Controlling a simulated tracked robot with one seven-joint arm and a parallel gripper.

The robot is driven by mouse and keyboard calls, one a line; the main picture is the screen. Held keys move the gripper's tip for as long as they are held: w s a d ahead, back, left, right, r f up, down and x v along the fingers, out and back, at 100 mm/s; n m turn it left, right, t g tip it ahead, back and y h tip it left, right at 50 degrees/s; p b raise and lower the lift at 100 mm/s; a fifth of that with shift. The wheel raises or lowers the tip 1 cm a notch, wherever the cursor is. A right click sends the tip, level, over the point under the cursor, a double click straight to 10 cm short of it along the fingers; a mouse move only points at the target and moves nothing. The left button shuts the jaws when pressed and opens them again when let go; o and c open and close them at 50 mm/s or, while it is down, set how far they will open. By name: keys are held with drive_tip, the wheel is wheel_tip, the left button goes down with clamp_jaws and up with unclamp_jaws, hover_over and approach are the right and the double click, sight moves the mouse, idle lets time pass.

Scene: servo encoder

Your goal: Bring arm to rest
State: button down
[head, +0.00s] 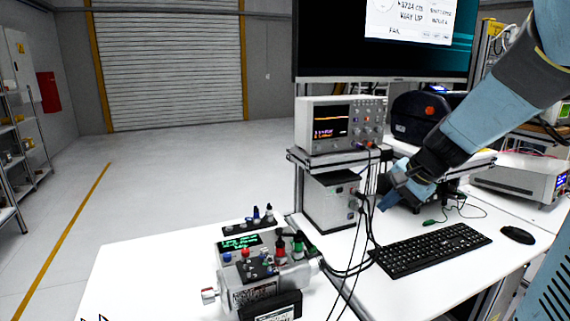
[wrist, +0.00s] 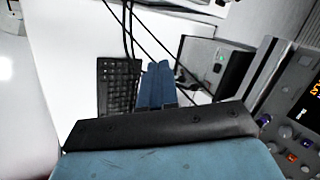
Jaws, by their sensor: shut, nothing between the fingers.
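My gripper (head: 393,198) hangs above the back of the white desk, left of the green-tipped cable and behind the keyboard. Its blue fingers are shut with nothing between them. In the wrist view the closed fingers (wrist: 157,84) point toward the desk, with the keyboard beyond on their left. My blue and black arm comes down from the upper right in the head view. The servo encoder device (head: 260,268), a grey unit with a green-lit display and colored knobs, sits on the white desk at the front, well apart from my gripper.
A black keyboard (head: 431,250) and mouse (head: 517,235) lie on the desk. An oscilloscope (head: 341,124) stands on a shelf above a grey box (head: 331,201), close to my gripper's left. Black cables (head: 366,238) hang beside it. A large monitor (head: 385,42) is above. Open floor lies at left.

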drive_tip(key=s+r+n+h, duration=0.2)
drive_tip(key=s+r+n, duration=0.1)
drive_tip(key=s, duration=0.6)
drive_tip(key=s+r+n+h, duration=0.2)
drive_tip(key=s+n, duration=0.3)
drive_tip(key=s, duration=0.3)
drive_tip(key=shift+s+a+r+n+t, duration=0.4)
drive_tip(key=shift+a+r, duration=0.05)
drive_tip(key=shift+r, duration=0.2)
idle(1.3)
